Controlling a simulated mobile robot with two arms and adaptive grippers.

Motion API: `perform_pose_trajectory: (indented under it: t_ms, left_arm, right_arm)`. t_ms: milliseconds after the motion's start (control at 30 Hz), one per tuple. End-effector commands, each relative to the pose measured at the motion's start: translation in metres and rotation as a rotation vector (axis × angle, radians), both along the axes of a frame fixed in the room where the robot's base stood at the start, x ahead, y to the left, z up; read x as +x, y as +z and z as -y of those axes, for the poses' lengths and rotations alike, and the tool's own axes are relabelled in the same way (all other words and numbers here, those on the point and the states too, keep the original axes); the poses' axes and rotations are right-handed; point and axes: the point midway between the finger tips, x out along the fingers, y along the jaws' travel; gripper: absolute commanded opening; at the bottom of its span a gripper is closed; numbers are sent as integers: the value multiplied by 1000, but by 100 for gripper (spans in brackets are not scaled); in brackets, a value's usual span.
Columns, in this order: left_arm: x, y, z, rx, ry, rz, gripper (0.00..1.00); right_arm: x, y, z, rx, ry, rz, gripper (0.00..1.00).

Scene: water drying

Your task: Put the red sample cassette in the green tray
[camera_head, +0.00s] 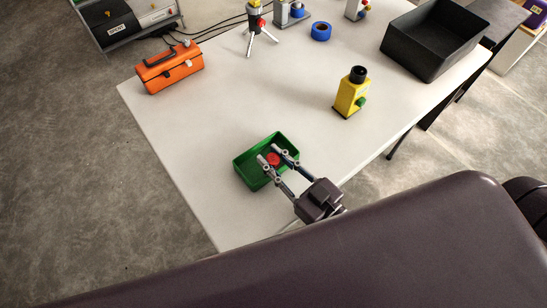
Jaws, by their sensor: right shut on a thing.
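The green tray (242,167) lies on the white table near its front edge. The red sample cassette (274,160) shows as a small red round shape within the tray's outline, between the fingers of my right gripper (269,154). The right gripper is shut on the cassette, with its fingertips over the tray. I cannot tell whether the cassette touches the tray floor. The fingers hide part of the tray's right side. My left gripper is not in view.
An orange toolbox (170,68) stands at the table's left edge. A yellow device (351,93) stands right of the tray. A black bin (433,42), a blue tape roll (321,31) and a small tripod (257,27) stand farther back. The middle of the table (240,105) is clear.

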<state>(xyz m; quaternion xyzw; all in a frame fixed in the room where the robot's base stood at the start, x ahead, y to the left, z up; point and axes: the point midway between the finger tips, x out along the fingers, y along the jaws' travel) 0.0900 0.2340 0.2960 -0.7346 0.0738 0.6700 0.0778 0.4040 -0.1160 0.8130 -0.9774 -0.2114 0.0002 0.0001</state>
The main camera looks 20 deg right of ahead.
Motion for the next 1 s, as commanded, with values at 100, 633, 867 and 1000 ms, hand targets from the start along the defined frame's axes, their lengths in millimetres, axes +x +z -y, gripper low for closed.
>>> perform_pose_trajectory:
  t_ms: [100, 633, 867, 1000]
  left_arm:
    - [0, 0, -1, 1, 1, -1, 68]
    - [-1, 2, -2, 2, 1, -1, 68]
    - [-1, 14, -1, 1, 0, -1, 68]
    - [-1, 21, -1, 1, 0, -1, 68]
  right_arm:
    - [0, 0, 0, 0, 0, 0, 6]
    - [-3, 1, 2, -1, 0, -3, 40]
    - [-39, 1, 17, -4, 0, -8, 40]
    - [-67, 1, 30, -2, 0, -8, 40]
